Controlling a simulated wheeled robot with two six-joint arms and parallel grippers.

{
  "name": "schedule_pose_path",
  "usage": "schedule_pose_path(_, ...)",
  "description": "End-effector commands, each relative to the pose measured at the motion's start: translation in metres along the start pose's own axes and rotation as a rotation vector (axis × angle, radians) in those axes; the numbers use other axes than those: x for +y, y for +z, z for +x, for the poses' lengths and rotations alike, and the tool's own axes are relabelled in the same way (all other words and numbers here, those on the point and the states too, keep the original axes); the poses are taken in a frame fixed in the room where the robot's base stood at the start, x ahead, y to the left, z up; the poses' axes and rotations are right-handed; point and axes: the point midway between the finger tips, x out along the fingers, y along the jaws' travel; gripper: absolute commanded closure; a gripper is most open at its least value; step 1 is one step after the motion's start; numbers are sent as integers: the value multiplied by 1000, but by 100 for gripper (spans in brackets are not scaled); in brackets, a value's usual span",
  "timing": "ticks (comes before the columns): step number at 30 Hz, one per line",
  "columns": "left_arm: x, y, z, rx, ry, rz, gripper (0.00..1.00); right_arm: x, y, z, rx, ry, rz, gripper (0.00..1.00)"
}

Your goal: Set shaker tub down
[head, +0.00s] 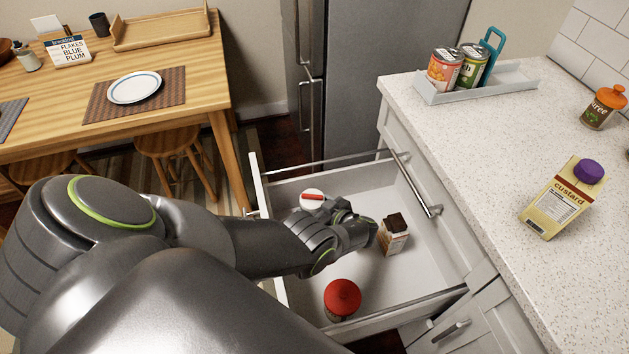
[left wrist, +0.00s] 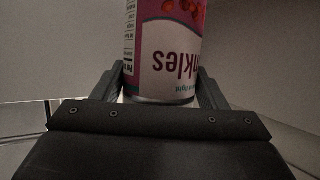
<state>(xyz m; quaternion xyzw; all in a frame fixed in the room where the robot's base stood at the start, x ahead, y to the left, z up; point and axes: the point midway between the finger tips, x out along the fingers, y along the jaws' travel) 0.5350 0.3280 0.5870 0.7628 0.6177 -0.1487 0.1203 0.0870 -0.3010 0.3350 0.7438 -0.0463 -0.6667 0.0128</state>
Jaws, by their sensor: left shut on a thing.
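The shaker tub (left wrist: 165,45) is a pink and white cylinder with "sprinkles" lettering, upside down in the left wrist view. It stands between the two fingers of my left gripper (left wrist: 160,92), which is shut on it. In the head view my left gripper (head: 368,232) is low inside the open drawer (head: 420,262). The tub's body is not clear there. A round white top with a red piece (head: 312,197) shows just behind the gripper; I cannot tell whether it belongs to the held tub. My right gripper is not in view.
A small brown-topped carton (head: 395,236) stands in the drawer close to my gripper's right. A red-lidded jar (head: 342,298) is at the drawer's near end. The counter holds a custard carton (head: 562,200), an orange-lidded jar (head: 603,107) and a tray (head: 515,84) of cans.

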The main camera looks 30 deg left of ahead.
Motion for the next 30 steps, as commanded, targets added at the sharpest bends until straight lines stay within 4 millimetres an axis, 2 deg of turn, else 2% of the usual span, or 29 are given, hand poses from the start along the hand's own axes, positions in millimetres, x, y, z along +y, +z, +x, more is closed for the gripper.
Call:
schedule_pose_path(4, 0, 4, 2, 2, 0, -1, 70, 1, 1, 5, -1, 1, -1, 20)
schedule_pose_path(5, 0, 3, 1, 0, -1, 1, 30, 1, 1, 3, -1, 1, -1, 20)
schedule_pose_path(9, -1, 3, 1, 0, -1, 1, 12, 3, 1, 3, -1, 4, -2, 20)
schedule_pose_path(20, 0, -1, -1, 0, 0, 1, 12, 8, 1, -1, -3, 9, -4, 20)
schedule_pose_path(23, 0, 0, -14, -3, 2, 1, 12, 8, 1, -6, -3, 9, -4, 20)
schedule_pose_path(30, 0, -1, -66, -4, 1, -1, 12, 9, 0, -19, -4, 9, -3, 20)
